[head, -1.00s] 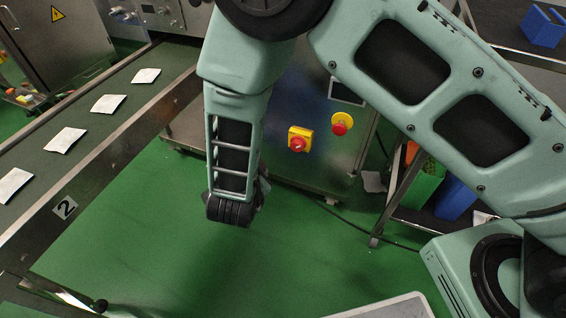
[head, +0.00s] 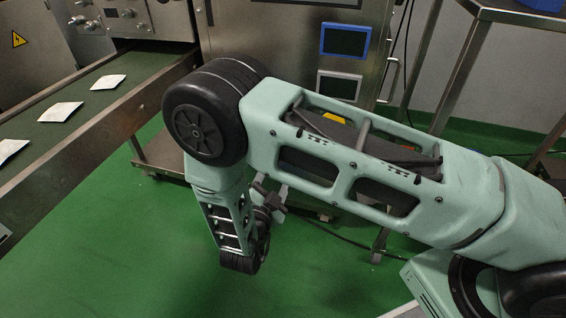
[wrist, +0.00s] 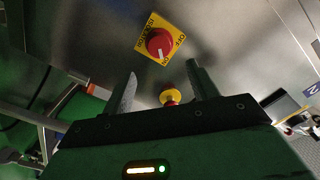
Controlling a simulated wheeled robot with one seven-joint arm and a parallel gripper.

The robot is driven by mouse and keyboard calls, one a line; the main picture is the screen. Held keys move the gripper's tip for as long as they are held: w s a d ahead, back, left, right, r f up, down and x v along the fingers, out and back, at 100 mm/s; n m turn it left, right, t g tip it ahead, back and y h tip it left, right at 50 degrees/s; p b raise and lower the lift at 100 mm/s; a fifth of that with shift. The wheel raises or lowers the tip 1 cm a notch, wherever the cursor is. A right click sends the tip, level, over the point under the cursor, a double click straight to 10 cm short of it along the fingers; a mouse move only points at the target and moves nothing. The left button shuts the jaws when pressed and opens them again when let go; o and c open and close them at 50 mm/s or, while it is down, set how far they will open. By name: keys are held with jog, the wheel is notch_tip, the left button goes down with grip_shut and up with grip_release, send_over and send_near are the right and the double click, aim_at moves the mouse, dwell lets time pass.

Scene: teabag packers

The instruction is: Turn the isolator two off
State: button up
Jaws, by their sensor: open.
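The isolator, a red rotary knob (wrist: 158,43) on a yellow plate with ON and OFF lettering, is on the steel cabinet face in the upper middle of the wrist view. The white mark on the knob points toward ON. My gripper (wrist: 161,74) is open and empty, its two fingers apart below the isolator in the picture and not touching it. In the head view my gripper (head: 272,197) is small and partly hidden behind my arm. My arm hides the isolator's knob there; only a bit of yellow (head: 334,118) shows, and I cannot tell which control it belongs to.
A red emergency button on a yellow base (wrist: 170,97) shows between my fingers in the wrist view. The cabinet (head: 270,45) has a blue-framed screen (head: 345,41). A conveyor (head: 95,112) with white packets runs at left. Green floor is clear in front.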

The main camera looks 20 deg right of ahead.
jog(key=b+x, duration=0.2)
jog(key=x, duration=0.7)
jog(key=c, duration=1)
